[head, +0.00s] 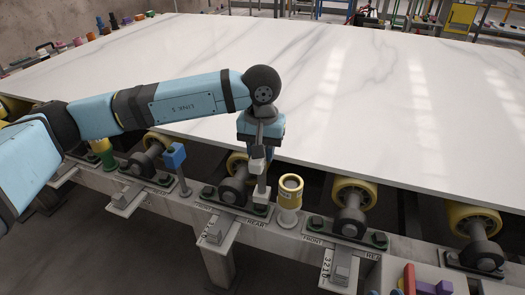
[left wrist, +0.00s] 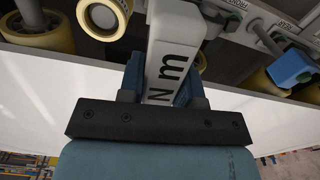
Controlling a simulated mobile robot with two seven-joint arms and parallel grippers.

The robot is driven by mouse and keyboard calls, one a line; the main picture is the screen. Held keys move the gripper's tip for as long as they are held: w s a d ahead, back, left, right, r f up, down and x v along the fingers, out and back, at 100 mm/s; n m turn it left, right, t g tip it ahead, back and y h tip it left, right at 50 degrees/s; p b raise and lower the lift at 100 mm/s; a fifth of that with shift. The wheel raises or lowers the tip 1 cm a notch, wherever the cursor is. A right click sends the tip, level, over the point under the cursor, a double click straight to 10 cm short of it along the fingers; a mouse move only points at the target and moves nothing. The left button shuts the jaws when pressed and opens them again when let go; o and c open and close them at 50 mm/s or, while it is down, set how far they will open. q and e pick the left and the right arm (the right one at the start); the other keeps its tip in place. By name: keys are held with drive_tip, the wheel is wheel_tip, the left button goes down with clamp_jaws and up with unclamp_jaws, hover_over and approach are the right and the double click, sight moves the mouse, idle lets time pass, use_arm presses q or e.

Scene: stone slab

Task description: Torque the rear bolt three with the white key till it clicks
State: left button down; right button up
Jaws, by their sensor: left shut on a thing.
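My left gripper (head: 261,140) points down over the middle roller bearing and is shut on the white key (left wrist: 172,45). The key's grey-white body bears the letters "N m" in the left wrist view and sits between the two fingers. In the head view the white key (head: 262,194) stands about upright, its lower end at the right side of the bearing, by the "REAR" label (head: 257,223). The bolt under it is hidden, so I cannot tell whether the key is seated. My right gripper is not in view.
A blue-headed key (head: 176,155) stands left of the gripper. A yellow cup-like holder (head: 290,191) stands close on the right. The large white slab (head: 350,85) lies just behind. More yellow rollers (head: 354,193) line the rail, with purple and red items (head: 428,286) at bottom right.

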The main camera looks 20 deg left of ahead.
use_arm(q)
drive_tip(key=shift+w+a+f, duration=0.25)
drive_tip(key=shift+w+a, duration=0.4)
drive_tip(key=shift+a, duration=0.05)
drive_tip(key=r, duration=0.2)
drive_tip(key=r+p, duration=0.1)
drive_tip(key=shift+s+d, duration=0.3)
drive_tip(key=shift+s, duration=0.1)
drive_tip(key=shift+w+r, duration=0.2)
drive_tip(key=shift+r, duration=0.2)
drive_tip(key=shift+s+r+p, duration=0.1)
drive_tip(key=shift+r+p, duration=0.2)
